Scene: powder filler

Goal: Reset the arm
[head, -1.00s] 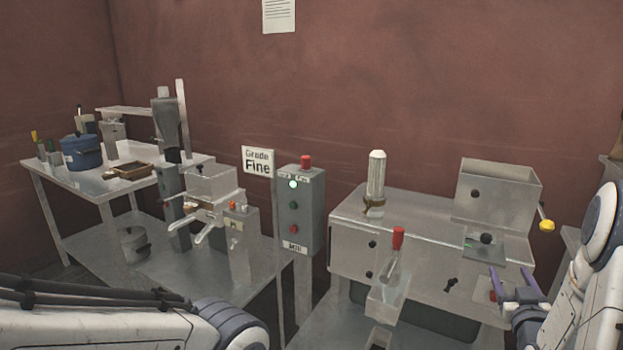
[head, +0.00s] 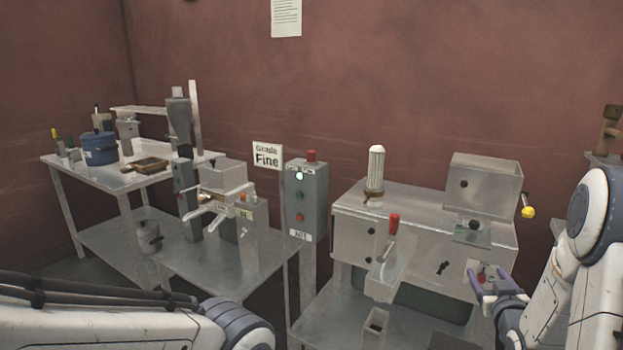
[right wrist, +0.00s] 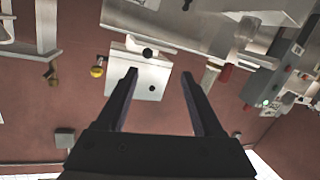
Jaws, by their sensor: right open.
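My right gripper (head: 487,285) is at the lower right of the head view, in front of the right end of the metal filler machine (head: 345,262). In the right wrist view its two fingers (right wrist: 160,85) are spread apart with nothing between them. My right arm (head: 578,262) comes in from the right edge. My left arm (head: 110,312) crosses the lower left of the head view, and its gripper does not show.
The grey control box (head: 307,205) with a lit lamp stands beside the "Fine" sign (head: 267,156). A red-handled lever (head: 393,226) and a hopper (head: 488,188) are on the machine. A side bench (head: 100,178) holds a blue bucket (head: 99,150).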

